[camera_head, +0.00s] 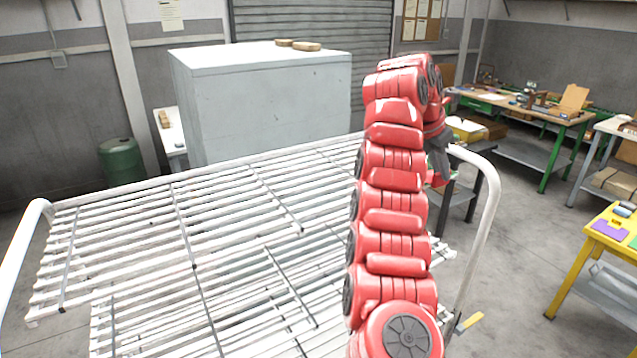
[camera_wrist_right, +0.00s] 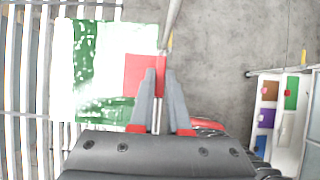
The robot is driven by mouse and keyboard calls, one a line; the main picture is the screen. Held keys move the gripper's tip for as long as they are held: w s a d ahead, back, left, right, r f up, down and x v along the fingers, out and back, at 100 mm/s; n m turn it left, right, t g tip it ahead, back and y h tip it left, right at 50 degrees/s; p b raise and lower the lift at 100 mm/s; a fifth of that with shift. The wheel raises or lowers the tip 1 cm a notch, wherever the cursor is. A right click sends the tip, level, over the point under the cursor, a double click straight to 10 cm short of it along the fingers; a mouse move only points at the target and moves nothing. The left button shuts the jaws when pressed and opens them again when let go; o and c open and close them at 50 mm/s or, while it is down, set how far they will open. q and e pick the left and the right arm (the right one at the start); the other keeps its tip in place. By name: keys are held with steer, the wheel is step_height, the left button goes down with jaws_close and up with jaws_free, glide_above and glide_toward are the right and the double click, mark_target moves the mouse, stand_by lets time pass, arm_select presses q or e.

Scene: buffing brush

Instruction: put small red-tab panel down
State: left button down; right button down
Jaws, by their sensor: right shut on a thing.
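In the right wrist view, a panel with a patchy green and white face (camera_wrist_right: 88,60) has a red tab (camera_wrist_right: 140,72) at its right side. My right gripper (camera_wrist_right: 160,76) is shut on the red tab, its two grey fingers close together at it. The panel shows over white slats at the left of that view. In the head view my right gripper (camera_head: 438,158) is at the far side of the white slatted rack (camera_head: 180,190), mostly hidden behind my red right arm. Only small bits of green and red show beside it there. My left gripper is not in view.
A large grey cabinet (camera_head: 265,105) stands behind the rack. A yellow table (camera_head: 575,262) with coloured pads is at the right edge. Green-legged workbenches (camera_head: 550,158) stand at the back right, and a green barrel (camera_head: 121,162) at the left. Grey floor is open between rack and tables.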

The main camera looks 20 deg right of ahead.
steer(key=w+a, duration=0.1)
steer(key=a, duration=0.1)
steer(key=w+a+p, duration=0.1)
steer(key=w+a, duration=0.1)
steer(key=w+a+p, duration=0.1)
steer(key=w+a, duration=0.1)
steer(key=shift+a+r, duration=0.2)
steer(key=shift+a, duration=0.05)
steer(key=w+a+p, duration=0.3)
steer(key=w+a+f+p, duration=0.1)
steer(key=w+p, duration=0.1)
steer(key=shift+a, duration=0.3)
steer(key=shift+w+a+f, duration=0.2)
steer(key=shift+a+f, duration=0.15)
steer(key=shift+f, duration=0.05)
step_height(320, 180, down, 3)
steer(key=p, duration=0.2)
steer(key=shift+r+p, duration=0.2)
steer(key=shift+p, duration=0.1)
steer(key=shift+f, duration=0.3)
